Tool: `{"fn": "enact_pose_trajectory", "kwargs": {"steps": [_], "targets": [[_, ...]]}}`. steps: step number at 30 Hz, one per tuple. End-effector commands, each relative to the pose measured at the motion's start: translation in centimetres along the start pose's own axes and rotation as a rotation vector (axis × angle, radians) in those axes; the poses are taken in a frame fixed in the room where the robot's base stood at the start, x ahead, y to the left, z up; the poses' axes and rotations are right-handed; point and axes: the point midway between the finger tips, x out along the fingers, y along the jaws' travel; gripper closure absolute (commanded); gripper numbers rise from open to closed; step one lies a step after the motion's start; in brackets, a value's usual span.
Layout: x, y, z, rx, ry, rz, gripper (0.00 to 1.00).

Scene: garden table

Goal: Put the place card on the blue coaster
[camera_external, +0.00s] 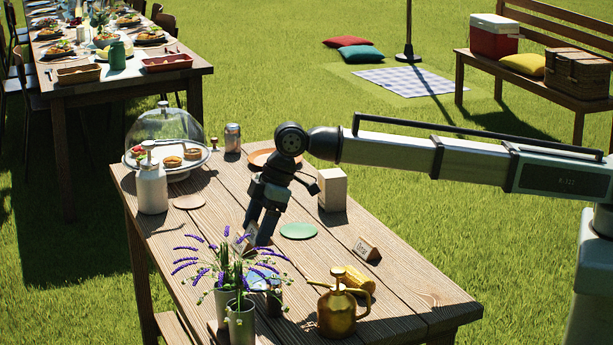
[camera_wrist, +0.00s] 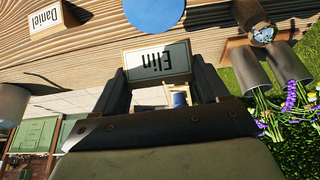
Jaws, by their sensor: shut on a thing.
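My gripper (camera_external: 258,236) points down over the middle of the table and is shut on a place card (camera_external: 243,241). In the wrist view the card (camera_wrist: 157,66) reads "Elin" upside down between my fingers (camera_wrist: 158,74). Whether it touches the table is unclear. The round blue coaster (camera_wrist: 155,13) lies beyond the card in the wrist view, apart from it. In the external view the coaster (camera_external: 262,276) is mostly hidden behind the lavender. A second card, "Daniel" (camera_external: 367,249), stands on the table to the right; it also shows in the wrist view (camera_wrist: 52,18).
Lavender pots (camera_external: 240,322) and a brass watering can (camera_external: 342,308) stand at the near edge. A green coaster (camera_external: 298,230) lies right of my gripper, with a pale box (camera_external: 332,189) behind. A white bottle (camera_external: 151,187) and glass dome (camera_external: 165,130) stand left.

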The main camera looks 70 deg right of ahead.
Motion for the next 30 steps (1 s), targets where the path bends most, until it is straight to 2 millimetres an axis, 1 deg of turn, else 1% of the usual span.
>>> {"fn": "enact_pose_trajectory", "kwargs": {"steps": [5,9,12,17,22,25,30], "targets": [[2.1,-0.1,1.0,0.002,-0.002,0.000,0.60],[4.3,-0.1,1.9,0.002,-0.002,0.000,0.60],[5.2,0.0,2.2,0.001,-0.001,0.000,0.60],[6.2,0.0,2.6,0.001,-0.001,0.000,0.60],[8.2,0.0,3.5,0.001,-0.001,0.000,0.60],[8.8,0.0,3.7,0.001,-0.001,0.000,0.60],[8.8,0.0,3.7,0.001,0.000,0.000,0.60]]}}
